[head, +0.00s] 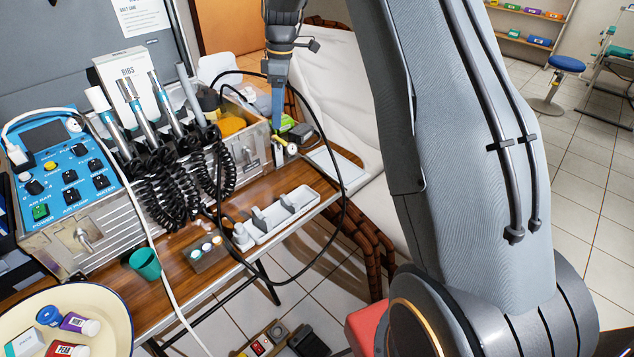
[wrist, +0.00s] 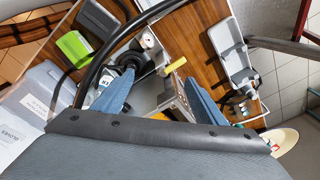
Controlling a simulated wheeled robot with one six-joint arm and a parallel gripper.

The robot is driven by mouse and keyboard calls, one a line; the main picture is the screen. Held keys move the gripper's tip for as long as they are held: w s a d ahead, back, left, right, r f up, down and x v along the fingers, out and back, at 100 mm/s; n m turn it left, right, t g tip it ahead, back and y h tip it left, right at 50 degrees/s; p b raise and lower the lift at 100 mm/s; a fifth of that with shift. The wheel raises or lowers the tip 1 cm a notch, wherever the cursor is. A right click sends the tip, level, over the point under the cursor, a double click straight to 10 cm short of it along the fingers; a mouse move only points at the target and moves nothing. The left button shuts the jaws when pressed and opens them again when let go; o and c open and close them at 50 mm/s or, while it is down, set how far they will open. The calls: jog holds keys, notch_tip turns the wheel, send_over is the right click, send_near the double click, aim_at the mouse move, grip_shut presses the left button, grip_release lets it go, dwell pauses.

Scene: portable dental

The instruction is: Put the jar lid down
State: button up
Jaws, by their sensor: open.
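My gripper (head: 277,122) points down over the far right end of the wooden table, beside the metal case. In the wrist view its two blue fingers (wrist: 160,84) stand apart, with nothing clearly held between them. A small white cylindrical item (wrist: 149,42), a yellow piece (wrist: 175,65) and a dark round item (wrist: 130,61) lie beyond the fingertips. The white item (head: 292,149) and the yellow piece (head: 280,140) also show just below the gripper in the head view. I cannot tell which of these, if any, is the jar lid.
A white tray (head: 268,236) with compartments lies near the table's front edge. A small box with round caps (head: 207,248) and a teal cup (head: 145,263) stand left of it. Black hoses loop close around the gripper. The metal case (head: 252,147) borders it. A green box (wrist: 73,47) lies nearby.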

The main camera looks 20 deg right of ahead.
jog(key=s+a+f+m+h, duration=0.1)
jog(key=s+m, duration=1.2)
jog(key=s, duration=2.2)
jog(key=shift+s+a+f+m, duration=0.15)
jog(key=shift+s+f+m, duration=0.2)
jog(key=shift+s+m, duration=0.05)
